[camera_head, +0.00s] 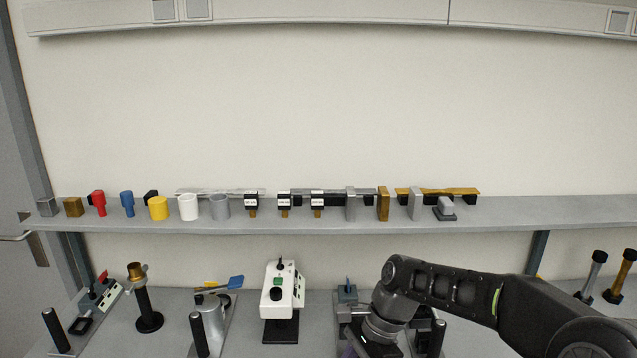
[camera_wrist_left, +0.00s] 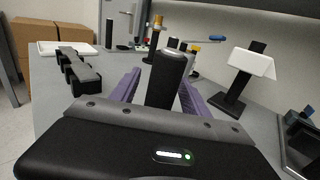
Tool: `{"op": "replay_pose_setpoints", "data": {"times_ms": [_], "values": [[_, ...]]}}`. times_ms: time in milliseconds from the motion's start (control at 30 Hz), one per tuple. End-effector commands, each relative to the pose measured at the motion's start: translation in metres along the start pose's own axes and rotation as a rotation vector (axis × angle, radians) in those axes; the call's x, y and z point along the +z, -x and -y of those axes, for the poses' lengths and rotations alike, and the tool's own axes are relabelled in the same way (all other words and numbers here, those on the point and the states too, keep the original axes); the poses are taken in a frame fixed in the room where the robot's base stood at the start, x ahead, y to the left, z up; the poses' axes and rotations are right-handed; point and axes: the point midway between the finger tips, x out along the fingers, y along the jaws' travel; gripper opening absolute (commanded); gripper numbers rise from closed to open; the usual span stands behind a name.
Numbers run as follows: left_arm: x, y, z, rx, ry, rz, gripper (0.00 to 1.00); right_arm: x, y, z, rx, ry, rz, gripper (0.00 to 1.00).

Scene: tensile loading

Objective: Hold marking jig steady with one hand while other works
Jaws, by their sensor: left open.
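In the left wrist view my left gripper (camera_wrist_left: 158,88) is open, with one purple finger on each side of an upright black post (camera_wrist_left: 168,75). I see a gap beside the post and cannot tell whether a finger touches it. In the head view one of my arms crosses from the right edge and hides part of the bench fixture with a small blue piece (camera_head: 347,292); its jaws are mostly hidden or cut off at the bottom edge. I cannot tell for certain which fixture is the marking jig. My right gripper is not clearly seen.
A white instrument (camera_head: 284,288) on a black stand is left of the arm. Black-handled fixtures and a gold-topped post (camera_head: 137,271) stand further left. Gauges, cups and blocks line the grey shelf (camera_head: 300,232) above. Several dark blocks (camera_wrist_left: 78,72) lie at the left in the wrist view.

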Motion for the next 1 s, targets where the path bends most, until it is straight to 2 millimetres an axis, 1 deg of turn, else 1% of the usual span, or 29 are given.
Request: {"op": "replay_pose_setpoints", "data": {"times_ms": [167,267,367,467,700,800,900,1000], "values": [[0.0,0.002,0.0,0.0,0.0,0.0,0.54,0.0,0.0,0.0,0.0,0.0,0.0,0.48],[0.0,0.009,0.001,-0.002,0.001,0.0,0.54,0.0,0.0,0.0,0.0,0.0,0.0,0.48],[0.0,0.021,0.001,-0.002,0.002,-0.001,0.54,0.0,0.0,0.0,0.0,0.0,0.0,0.48],[0.0,0.039,0.001,-0.003,0.001,-0.002,0.54,0.0,0.0,0.0,0.0,0.0,0.0,0.48],[0.0,0.089,0.001,-0.003,0.001,-0.002,0.54,0.0,0.0,0.0,0.0,0.0,0.0,0.48],[0.0,0.105,0.001,-0.002,0.002,-0.001,0.54,0.0,0.0,0.0,0.0,0.0,0.0,0.48],[0.0,0.115,0.001,-0.002,0.0,0.0,0.54,0.0,0.0,0.0,0.0,0.0,0.0,0.48],[0.0,0.12,0.0,-0.001,0.0,0.0,0.54,0.0,0.0,0.0,0.0,0.0,0.0,0.48]]}}
